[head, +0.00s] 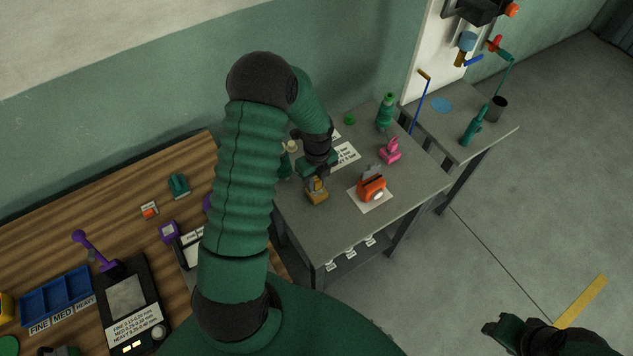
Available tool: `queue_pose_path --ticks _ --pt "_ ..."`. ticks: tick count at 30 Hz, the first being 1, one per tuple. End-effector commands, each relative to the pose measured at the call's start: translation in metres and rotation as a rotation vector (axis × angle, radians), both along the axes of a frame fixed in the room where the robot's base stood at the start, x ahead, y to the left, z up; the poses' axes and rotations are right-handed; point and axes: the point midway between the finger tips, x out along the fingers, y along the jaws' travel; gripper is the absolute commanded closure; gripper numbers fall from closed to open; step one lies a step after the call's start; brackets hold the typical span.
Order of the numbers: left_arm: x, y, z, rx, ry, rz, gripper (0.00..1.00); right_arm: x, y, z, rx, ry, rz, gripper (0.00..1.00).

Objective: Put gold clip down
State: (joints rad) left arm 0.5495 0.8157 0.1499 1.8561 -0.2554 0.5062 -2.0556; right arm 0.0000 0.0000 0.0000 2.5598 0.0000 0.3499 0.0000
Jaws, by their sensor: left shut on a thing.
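The gold clip (317,195) is at the front left part of the grey table (408,205). My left gripper (315,182) reaches down from above and is shut on the clip's upper part. I cannot tell whether the clip's underside touches the table. My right gripper (499,328) is at the lower right, over the floor and away from the table. Its finger gap is not clear.
An orange device (371,188) sits on a white sheet just right of the clip. A pink clip (390,151) and a green bottle (386,112) stand farther back. A wooden bench (120,190) is at left. The table's front right is bare.

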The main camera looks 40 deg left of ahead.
Motion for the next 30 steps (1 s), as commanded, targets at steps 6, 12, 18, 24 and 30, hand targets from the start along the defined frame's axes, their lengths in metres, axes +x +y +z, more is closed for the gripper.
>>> queue_pose_path --ticks 6,12,18,24,30 --pt "0.010 0.009 -0.019 -0.002 0.005 -0.001 1.00 0.000 0.000 0.010 0.000 0.000 0.000 0.56" --pt "0.011 0.009 -0.037 0.000 0.001 0.000 1.00 0.000 0.000 0.012 0.000 0.000 0.000 0.56" --pt "0.011 0.009 -0.039 0.000 0.000 0.000 1.00 0.000 0.000 0.010 0.000 0.000 0.000 0.56" --pt "0.011 0.009 -0.038 0.000 0.000 0.000 0.51 0.000 0.000 0.011 0.000 0.000 0.000 0.56" --pt "0.011 0.009 -0.038 0.000 0.000 0.000 0.51 0.000 0.000 0.011 0.000 0.000 0.000 0.56"
